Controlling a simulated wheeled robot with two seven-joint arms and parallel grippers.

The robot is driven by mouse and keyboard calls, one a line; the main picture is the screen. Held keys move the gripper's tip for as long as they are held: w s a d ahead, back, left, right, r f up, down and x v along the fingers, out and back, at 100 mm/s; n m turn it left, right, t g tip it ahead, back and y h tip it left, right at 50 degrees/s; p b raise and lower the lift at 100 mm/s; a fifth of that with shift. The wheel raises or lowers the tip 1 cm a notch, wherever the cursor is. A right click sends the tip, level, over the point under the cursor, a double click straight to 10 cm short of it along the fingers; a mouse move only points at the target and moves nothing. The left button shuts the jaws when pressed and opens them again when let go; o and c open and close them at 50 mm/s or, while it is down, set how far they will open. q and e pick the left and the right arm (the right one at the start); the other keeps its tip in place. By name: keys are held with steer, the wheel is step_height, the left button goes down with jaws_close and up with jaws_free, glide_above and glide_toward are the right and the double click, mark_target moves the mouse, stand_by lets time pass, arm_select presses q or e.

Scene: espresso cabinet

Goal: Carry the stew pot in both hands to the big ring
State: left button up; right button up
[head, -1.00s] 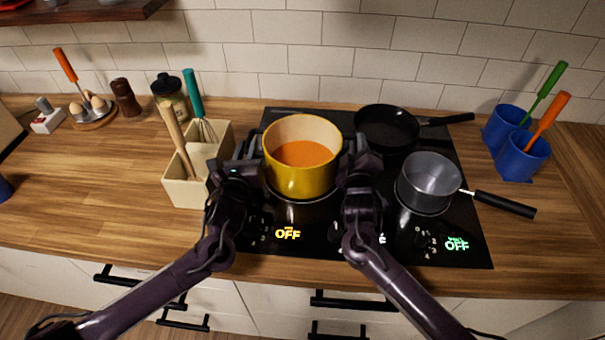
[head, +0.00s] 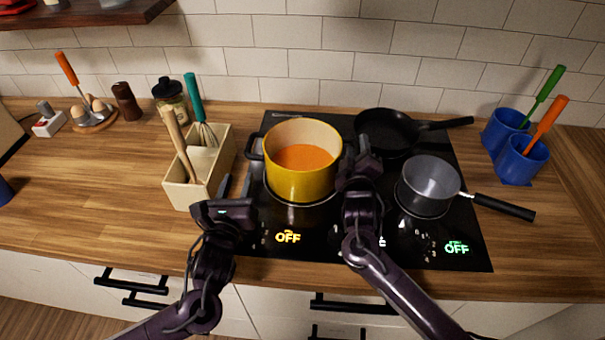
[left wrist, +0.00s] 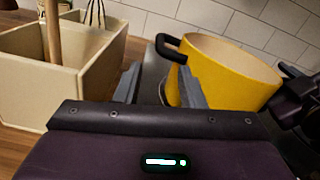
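The yellow stew pot (head: 302,182), filled with orange stew, sits upright on the black cooktop's left side. A pale ring edge (head: 318,204) shows around its base; the pot hides the rest of that ring. Its dark left handle (head: 255,146) is bare, and also shows in the left wrist view (left wrist: 172,47). My left gripper (head: 236,186) is open and empty, in front of and left of the pot, its fingers (left wrist: 158,88) apart and short of the handle. My right gripper (head: 364,155) is at the pot's right side; its fingers and that handle are too dark to read.
A cream utensil box (head: 187,194) stands close left of my left gripper. A black frying pan (head: 388,132) is behind right on the cooktop (head: 455,220), and a grey saucepan (head: 430,185) to the right. Blue utensil cups (head: 522,160) stand far right.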

arm_select(q)
steer(key=shift+s+a, duration=0.1)
steer(key=shift+s, duration=0.95)
arm_select(e)
steer(key=shift+s, duration=0.15)
steer(key=s, duration=0.4)
steer(key=s+a, duration=0.1)
steer(key=s, duration=0.6)
steer(key=shift+s+a, duration=0.3)
arm_select(q)
steer(key=shift+s+f, duration=0.1)
arm_select(e)
steer(key=shift+s+f, duration=0.1)
steer(key=shift+f, duration=0.05)
